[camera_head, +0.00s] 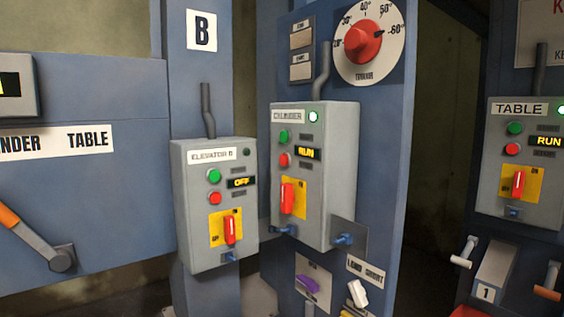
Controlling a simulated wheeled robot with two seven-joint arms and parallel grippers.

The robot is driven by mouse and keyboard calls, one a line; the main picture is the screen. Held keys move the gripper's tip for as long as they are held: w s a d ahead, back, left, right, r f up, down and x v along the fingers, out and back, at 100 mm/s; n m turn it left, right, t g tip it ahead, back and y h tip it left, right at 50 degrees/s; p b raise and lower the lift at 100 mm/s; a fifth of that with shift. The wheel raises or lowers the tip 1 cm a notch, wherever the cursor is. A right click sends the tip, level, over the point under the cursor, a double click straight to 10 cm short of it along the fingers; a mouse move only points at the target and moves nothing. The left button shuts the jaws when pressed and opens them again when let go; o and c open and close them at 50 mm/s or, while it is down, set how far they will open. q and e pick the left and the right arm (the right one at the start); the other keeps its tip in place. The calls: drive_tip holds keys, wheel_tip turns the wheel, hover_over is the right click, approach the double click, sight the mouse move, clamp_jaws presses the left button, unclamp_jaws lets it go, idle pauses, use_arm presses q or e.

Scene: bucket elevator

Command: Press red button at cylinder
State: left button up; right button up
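The cylinder control box (330,180) is a grey box in the middle of the head view, labelled CYLINDER. Its red button (285,160) sits below a green button (284,137), left of a display (307,153) reading RUN. A small lamp (312,115) at its top right is lit green-white. A red rotary switch (287,198) on a yellow plate is below the buttons. Neither of my grippers is in view, so nothing is seen touching the box.
The elevator box (186,240) at left reads OFF. The table box (486,190) at far right reads RUN. A red dial (363,43) is above the cylinder box. Levers (465,252) stick out at lower right. An orange-handled lever (32,240) is at lower left.

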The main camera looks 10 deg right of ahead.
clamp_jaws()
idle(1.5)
